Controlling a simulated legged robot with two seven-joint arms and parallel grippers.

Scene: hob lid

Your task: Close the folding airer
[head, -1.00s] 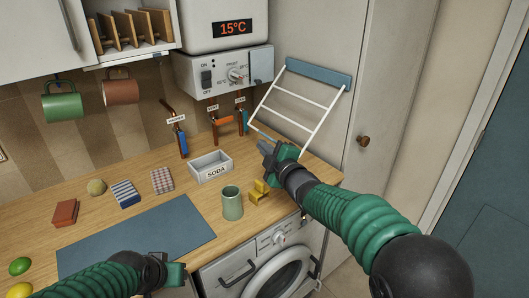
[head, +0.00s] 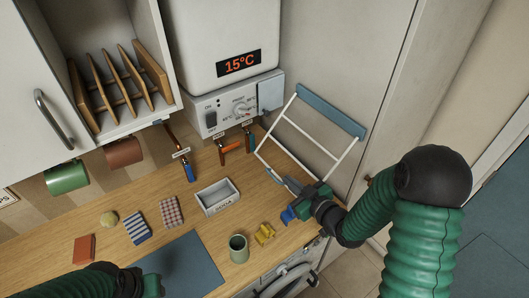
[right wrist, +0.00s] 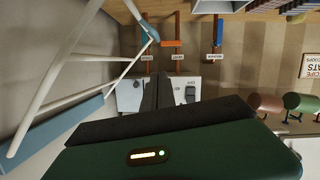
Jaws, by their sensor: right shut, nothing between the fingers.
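The folding airer (head: 320,147) is a white barred frame hanging from a blue rail (head: 331,111) on the pale wall panel, right of the heater. It is swung out, sloping from the rail down towards the counter. In the right wrist view, its white bars and blue rail (right wrist: 62,118) fill the left side. My right gripper (head: 284,183) is shut and empty by the airer's lower end; I cannot tell whether it touches. My left gripper (head: 152,285) is low at the front of the counter, its jaws too unclear to read.
The heater (head: 238,95) with its control box is left of the airer. A soda tray (head: 217,197), green cup (head: 238,248) and yellow object (head: 265,233) stand on the counter near my right gripper. A blue mat (head: 185,268) lies in front.

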